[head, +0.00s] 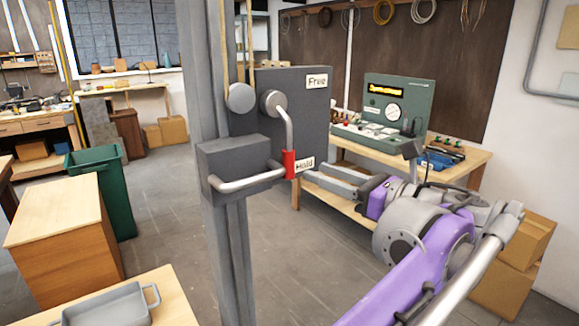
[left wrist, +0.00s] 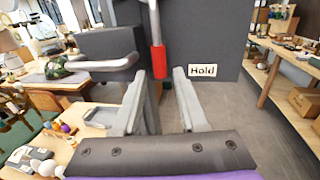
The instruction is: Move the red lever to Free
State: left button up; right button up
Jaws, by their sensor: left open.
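The lever is a bent grey rod with a red grip (head: 290,164), on a dark grey panel (head: 300,108) fixed to a post. It hangs down, its red end beside the Hold label (head: 305,163). The Free label (head: 317,81) is at the panel's top right. My left gripper (head: 312,174) is open and empty, just right of the red grip in the head view. In the left wrist view the red grip (left wrist: 158,60) stands upright ahead, lined up with the gap between the fingers; contact is not visible. My right gripper is not in view.
A grey box with a bent handle bar (head: 245,182) juts out left of the lever, close to it. A workbench with a green test console (head: 397,108) stands behind. A green bin (head: 105,185) and wooden cabinet (head: 65,225) are at left. Floor between is clear.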

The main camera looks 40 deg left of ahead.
aim_at(293, 165)
pick_arm(q)
jog(key=a, duration=0.9)
jog(key=shift+w, duration=0.25)
jog(key=shift+d, duration=0.1)
grip_shut()
jog(key=shift+f, duration=0.1)
dwell(0.8)
